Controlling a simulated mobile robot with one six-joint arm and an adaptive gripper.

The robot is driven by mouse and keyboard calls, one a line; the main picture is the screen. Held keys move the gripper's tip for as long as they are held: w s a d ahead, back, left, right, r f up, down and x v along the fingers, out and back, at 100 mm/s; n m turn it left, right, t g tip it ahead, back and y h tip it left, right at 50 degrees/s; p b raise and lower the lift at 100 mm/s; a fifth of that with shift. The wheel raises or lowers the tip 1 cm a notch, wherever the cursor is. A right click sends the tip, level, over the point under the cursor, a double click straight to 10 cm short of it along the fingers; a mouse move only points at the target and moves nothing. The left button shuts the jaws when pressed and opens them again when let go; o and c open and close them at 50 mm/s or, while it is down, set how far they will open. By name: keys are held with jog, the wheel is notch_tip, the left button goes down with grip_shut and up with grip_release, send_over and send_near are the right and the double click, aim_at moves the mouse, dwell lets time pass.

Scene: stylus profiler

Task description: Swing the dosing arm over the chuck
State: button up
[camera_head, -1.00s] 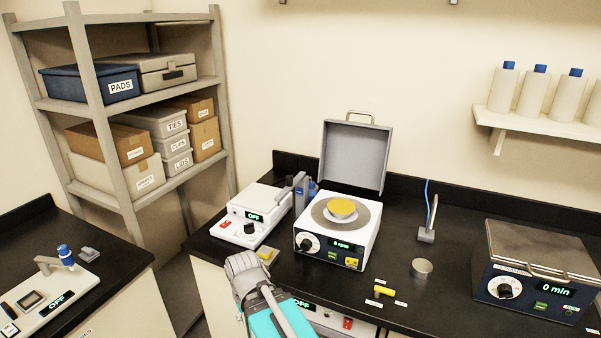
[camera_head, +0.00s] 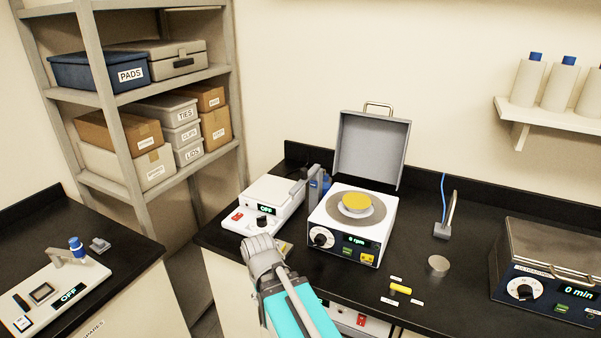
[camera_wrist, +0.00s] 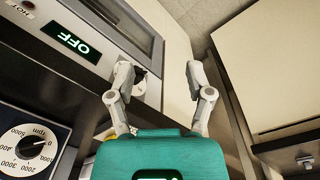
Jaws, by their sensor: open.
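The spin coater is a white box (camera_head: 318,262) with its grey lid (camera_head: 372,148) raised. Its round chuck area (camera_head: 326,212) carries a yellow disc (camera_head: 356,202). The dosing arm (camera_head: 314,180), a grey post-like piece with a blue part, stands at the coater's back left corner, beside the chuck rather than over it. My gripper (camera_head: 262,245) is at the counter's front edge, left of the coater and in front of a white unit. In the wrist view my gripper (camera_wrist: 164,98) is open, with nothing between its fingers. The dosing arm does not show there.
The white unit (camera_head: 262,222) reading OFF is close left of the coater; its OFF display (camera_wrist: 72,42) shows in the wrist view. A yellow piece (camera_head: 400,289), a small round dish (camera_head: 438,265) and a blue ultrasonic-like box (camera_head: 545,270) are to the right. The counter between them has free room.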

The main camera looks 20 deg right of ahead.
jog(key=w+d+r+m+t+h+p, duration=0.2)
jog(key=w+d+r+m+h+p, duration=0.5)
jog(key=w+r, duration=0.35)
jog(key=m+t+h+p, duration=0.2)
jog(key=m+h+p, duration=0.3)
jog(key=m+p, duration=0.15)
send_near(302, 172)
jog(key=s+a, duration=0.1)
jog(key=a, duration=0.1)
jog(key=shift+a+r, duration=0.1)
jog(key=shift+r, duration=0.4)
jog(key=b+x, duration=0.4)
jog(key=x, duration=0.9)
jog(key=shift+w+d+b, duration=0.3)
jog(key=shift+d+b, duration=0.05)
jog(key=shift+b, duration=0.05)
